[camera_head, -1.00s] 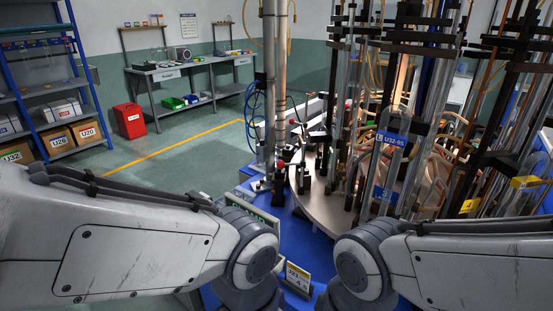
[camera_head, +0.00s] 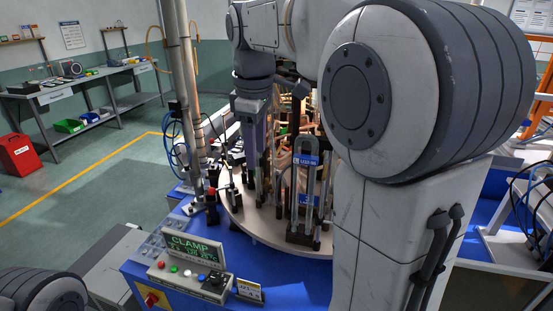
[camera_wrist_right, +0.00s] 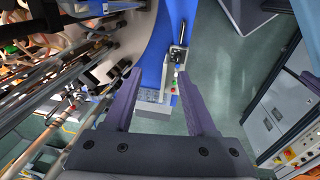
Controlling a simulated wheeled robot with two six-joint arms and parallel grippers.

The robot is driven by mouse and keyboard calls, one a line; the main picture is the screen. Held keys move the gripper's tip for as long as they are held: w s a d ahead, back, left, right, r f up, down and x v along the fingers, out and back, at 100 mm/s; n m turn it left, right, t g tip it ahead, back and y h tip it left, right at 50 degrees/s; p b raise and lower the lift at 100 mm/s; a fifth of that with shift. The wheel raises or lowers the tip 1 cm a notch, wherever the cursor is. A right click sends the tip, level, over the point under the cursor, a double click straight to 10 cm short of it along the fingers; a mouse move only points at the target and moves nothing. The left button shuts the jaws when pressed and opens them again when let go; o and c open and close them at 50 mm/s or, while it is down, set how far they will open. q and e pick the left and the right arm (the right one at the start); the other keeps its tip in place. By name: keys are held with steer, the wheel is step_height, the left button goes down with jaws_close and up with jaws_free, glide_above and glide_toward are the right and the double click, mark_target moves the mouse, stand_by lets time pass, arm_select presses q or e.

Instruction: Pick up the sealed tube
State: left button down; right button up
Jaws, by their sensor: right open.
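My left gripper is out of view; only part of my left arm shows at bottom left.
A blue machine bed (camera_head: 285,285) carries a control box with a "CLAMP" display (camera_head: 194,247). Two tall metal posts (camera_head: 183,90) stand left of the plate. Glass rods (camera_wrist_right: 40,95) crowd the left of the wrist view. Open floor (camera_head: 90,200) lies at left.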

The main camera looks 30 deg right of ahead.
steer(key=p, duration=0.2)
glide_toward(309, 138)
steer(key=a, duration=0.2)
steer(key=shift+h, duration=0.4)
steer(key=f, duration=0.1)
steer(key=d+f, duration=0.1)
steer(key=w+f, duration=0.1)
steer(key=f, duration=0.1)
steer(key=shift+w+d+f, duration=0.1)
steer(key=shift+d, duration=0.3)
steer(key=shift+w+d+f+p, duration=0.15)
steer(key=shift+d+f+p, duration=0.1)
steer(key=shift+f, duration=0.75)
steer(key=shift+w+d+f+p, duration=0.15)
steer(key=shift+d+f, duration=0.05)
steer(key=shift+f, duration=0.85)
steer(key=shift+w+d+f+p, duration=0.15)
steer(key=shift+d+f+p, duration=0.1)
steer(key=shift+f, duration=0.75)
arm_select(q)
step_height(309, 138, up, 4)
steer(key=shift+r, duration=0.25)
arm_select(e)
steer(key=shift+c, duration=0.4)
jaws_close()
